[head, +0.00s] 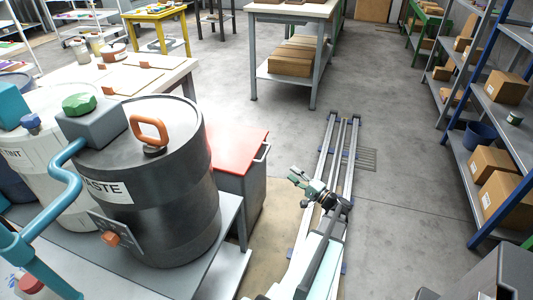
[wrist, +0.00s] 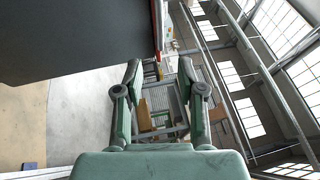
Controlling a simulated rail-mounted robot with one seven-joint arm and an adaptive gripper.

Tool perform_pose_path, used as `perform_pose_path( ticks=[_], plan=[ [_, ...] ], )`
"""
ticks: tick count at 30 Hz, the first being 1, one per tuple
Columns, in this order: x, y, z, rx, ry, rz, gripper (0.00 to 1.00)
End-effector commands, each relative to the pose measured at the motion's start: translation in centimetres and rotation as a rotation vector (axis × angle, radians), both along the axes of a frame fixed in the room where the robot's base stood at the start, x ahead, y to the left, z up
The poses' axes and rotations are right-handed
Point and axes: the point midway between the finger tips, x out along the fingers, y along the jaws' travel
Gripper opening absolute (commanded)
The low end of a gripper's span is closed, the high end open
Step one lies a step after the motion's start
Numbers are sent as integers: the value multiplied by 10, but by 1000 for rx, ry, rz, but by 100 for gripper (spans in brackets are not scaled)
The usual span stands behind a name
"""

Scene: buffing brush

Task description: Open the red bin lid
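The bin with the red lid (head: 240,146) stands to the right of the black waste drum in the head view. Its lid lies flat over a grey body (head: 238,190), and a pale bar handle (head: 262,152) is on its right side. My gripper (head: 300,180) is right of the bin, apart from it, over the floor rails. In the wrist view, my gripper (wrist: 160,68) has its two fingers spread with nothing between them. The bin's dark body (wrist: 80,40) fills the upper left there, with a thin red lid edge (wrist: 157,25).
The black drum (head: 155,190) with an orange handle stands on a grey bench (head: 225,215) left of the bin. Blue pipework (head: 62,180) is farther left. Shelves with boxes (head: 495,165) line the right side. The floor (head: 400,170) between rails and shelves is clear.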

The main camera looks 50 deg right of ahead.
Motion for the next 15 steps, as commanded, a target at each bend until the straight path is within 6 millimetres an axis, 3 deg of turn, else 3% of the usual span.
perform_pose_path(
  ticks=[15],
  plan=[
    [98,-8,16,-2,0,4,39]
  ],
)
